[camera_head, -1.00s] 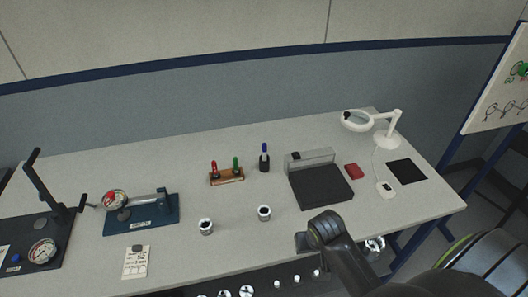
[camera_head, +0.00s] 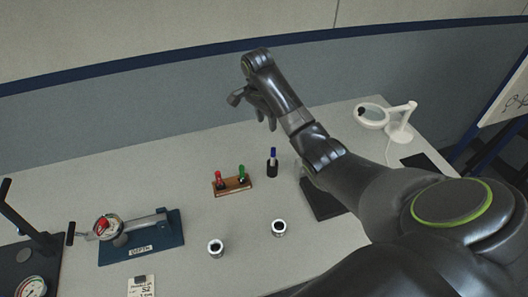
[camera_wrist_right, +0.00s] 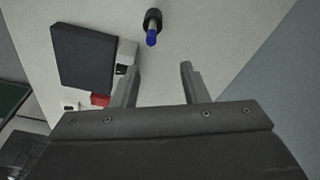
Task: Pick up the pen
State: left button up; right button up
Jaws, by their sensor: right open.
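A blue-capped pen (camera_head: 273,154) stands upright in a small black holder (camera_head: 272,170) on the table, right of a wooden block. In the right wrist view the pen's blue top (camera_wrist_right: 151,38) and the black holder (camera_wrist_right: 153,17) lie beyond the fingertips, near the line between them. My right gripper (camera_head: 266,122) is above the pen and holder in the head view, apart from them; in the right wrist view its two fingers (camera_wrist_right: 160,68) are spread with nothing between them. My left gripper is not in view.
The wooden block (camera_head: 235,188) holds a red and a green marker. Two metal cylinders (camera_head: 216,248) stand in front. A blue gauge fixture (camera_head: 150,244) is at the left. A black plate (camera_wrist_right: 82,57) is beside the holder. A magnifier lamp (camera_head: 398,122) stands right.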

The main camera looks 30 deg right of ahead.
notch_tip(320, 180, down, 2)
jog(key=s+f+b, duration=0.1)
jog(key=s+b, duration=0.1)
jog(key=b, duration=0.6)
send_over(274, 155)
jog(key=f, duration=0.4)
jog(key=shift+w+a, duration=0.4)
jog(key=f, duration=0.2)
jog(key=f+p, duration=0.1)
jog(key=shift+d+f, duration=0.25)
jog(key=shift+d, duration=0.05)
jog(key=shift+d+f, duration=0.1)
jog(key=shift+f, duration=0.3)
jog(key=f+p, duration=0.1)
jog(key=f, duration=0.3)
jog(key=shift+d+f+p, duration=0.1)
jog(key=shift+d+p, duration=0.1)
jog(key=shift+p, duration=0.2)
jog(key=shift+f, duration=0.4)
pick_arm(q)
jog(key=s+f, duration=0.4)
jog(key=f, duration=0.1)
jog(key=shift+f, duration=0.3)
